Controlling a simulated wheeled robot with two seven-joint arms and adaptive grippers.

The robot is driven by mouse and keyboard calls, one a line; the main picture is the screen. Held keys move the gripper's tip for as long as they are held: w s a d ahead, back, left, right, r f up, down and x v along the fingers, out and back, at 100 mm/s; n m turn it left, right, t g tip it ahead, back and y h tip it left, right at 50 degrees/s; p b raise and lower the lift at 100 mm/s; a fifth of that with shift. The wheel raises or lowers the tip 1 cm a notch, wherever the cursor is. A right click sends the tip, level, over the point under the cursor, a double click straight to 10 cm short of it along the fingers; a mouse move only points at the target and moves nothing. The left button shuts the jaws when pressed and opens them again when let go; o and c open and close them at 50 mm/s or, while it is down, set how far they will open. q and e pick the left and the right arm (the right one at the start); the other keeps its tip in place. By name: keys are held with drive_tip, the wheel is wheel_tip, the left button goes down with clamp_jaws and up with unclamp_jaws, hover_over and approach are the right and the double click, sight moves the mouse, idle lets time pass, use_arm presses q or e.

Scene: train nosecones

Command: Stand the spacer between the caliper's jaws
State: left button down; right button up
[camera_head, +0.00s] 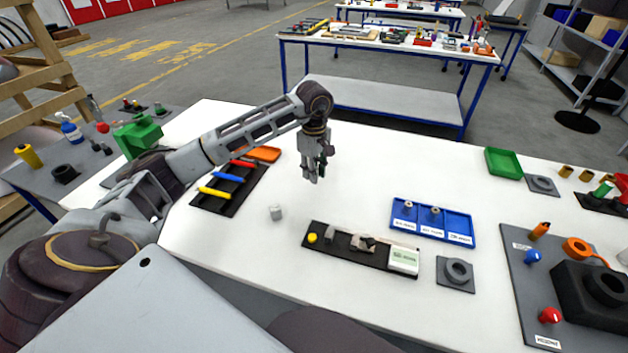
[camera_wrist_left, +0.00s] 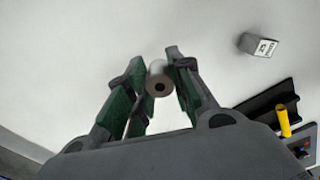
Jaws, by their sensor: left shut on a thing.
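My left gripper (camera_head: 314,172) hangs above the table's middle, fingers down. In the left wrist view its green-padded fingers (camera_wrist_left: 158,82) are closed on a pale cylindrical spacer (camera_wrist_left: 158,73), whose end shows a dark central hole. The spacer is not clear in the head view. The caliper appears to be the dark base (camera_head: 345,258) in front, with a grey upright block (camera_head: 330,234), a brownish block (camera_head: 362,242) and a white-green display (camera_head: 404,260). The gap between those blocks looks empty. The gripper is behind and above it. My right gripper is not in view.
A blue tray (camera_head: 424,233) holds two small pale pieces. A grey block (camera_head: 277,212) stands left of the caliper and shows in the left wrist view (camera_wrist_left: 258,45). A black tray (camera_head: 222,204) holds coloured handles. A grey ring plate (camera_head: 456,273) lies right of the caliper.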

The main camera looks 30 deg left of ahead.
use_arm(q)
wheel_tip(320, 180, up, 3)
drive_tip(key=shift+f, duration=0.1)
drive_tip(key=shift+r, duration=0.3)
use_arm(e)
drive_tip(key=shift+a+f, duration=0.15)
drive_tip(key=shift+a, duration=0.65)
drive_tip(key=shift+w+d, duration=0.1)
